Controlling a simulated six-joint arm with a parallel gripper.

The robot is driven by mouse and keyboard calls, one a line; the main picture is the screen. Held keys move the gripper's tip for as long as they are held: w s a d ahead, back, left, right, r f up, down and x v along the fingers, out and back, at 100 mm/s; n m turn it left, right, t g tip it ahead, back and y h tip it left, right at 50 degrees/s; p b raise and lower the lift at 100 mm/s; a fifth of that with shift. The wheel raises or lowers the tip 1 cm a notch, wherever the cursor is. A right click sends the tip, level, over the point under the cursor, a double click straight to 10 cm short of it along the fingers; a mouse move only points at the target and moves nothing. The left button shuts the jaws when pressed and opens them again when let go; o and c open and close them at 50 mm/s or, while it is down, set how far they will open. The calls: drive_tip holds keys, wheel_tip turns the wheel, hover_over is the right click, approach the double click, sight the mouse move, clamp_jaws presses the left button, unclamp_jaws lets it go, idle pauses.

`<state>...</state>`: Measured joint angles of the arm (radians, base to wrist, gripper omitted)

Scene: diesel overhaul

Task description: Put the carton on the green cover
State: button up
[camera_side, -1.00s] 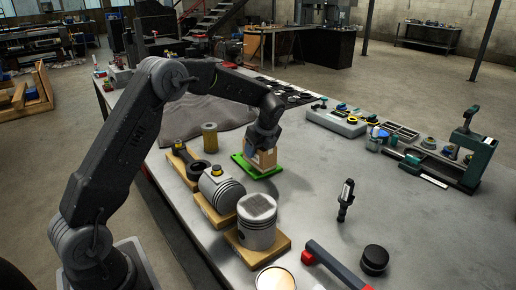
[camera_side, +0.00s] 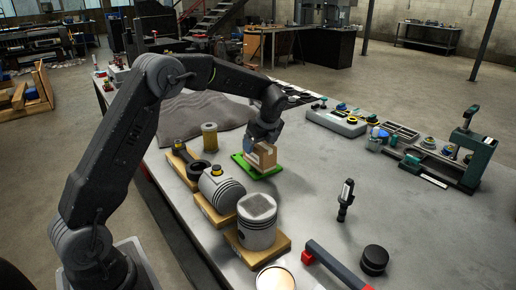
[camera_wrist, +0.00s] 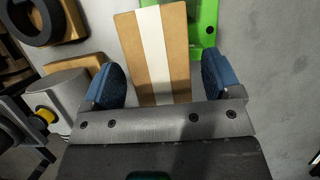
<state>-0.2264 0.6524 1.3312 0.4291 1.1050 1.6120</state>
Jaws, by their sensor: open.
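The brown carton (camera_side: 264,156) stands upright on the green cover (camera_side: 247,169), which lies flat on the table. In the wrist view the carton (camera_wrist: 127,36) shows its top with a pale strip of tape, and part of the green cover (camera_wrist: 207,24) shows beside it. My gripper (camera_side: 255,145) is just above and beside the carton. In the wrist view my gripper (camera_wrist: 158,85) has its two blue finger pads wide apart, with a gap on each side of the carton's near end. The carton's underside is hidden.
Pistons on wooden blocks (camera_side: 257,222) stand left of and in front of the cover. A yellowish cylinder (camera_side: 209,136) and a grey cloth (camera_side: 200,108) are behind. A work light (camera_side: 346,199) stands to the right. The table between it and the cover is clear.

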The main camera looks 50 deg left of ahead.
drive_tip(key=v, duration=0.9)
drive_tip(key=shift+s+d+r, duration=0.1)
drive_tip(key=shift+d+r, duration=0.1)
drive_tip(key=shift+r, duration=0.1)
drive_tip(key=s+d+r+n+t+h, duration=0.1)
drive_tip(key=s+d+r+n+t, duration=0.1)
drive_tip(key=s+d+r+n, duration=0.45)
drive_tip(key=s+d+r+n+t+h, duration=0.1)
drive_tip(key=s+d+n, duration=0.15)
drive_tip(key=s, duration=0.65)
drive_tip(key=s+d+f+n+t, duration=0.1)
drive_tip(key=s+d+n, duration=0.1)
drive_tip(key=s, duration=0.3)
drive_tip(key=s+d+f+n+h, duration=0.1)
drive_tip(key=s+d+f+n, duration=0.1)
drive_tip(key=s+n, duration=0.2)
drive_tip(key=s+d+f+n+t+h, duration=0.1)
drive_tip(key=s+d+f+n, duration=0.1)
drive_tip(key=s, duration=0.4)
drive_tip(key=shift+n+t, duration=0.3)
drive_tip(key=shift+n, duration=0.2)
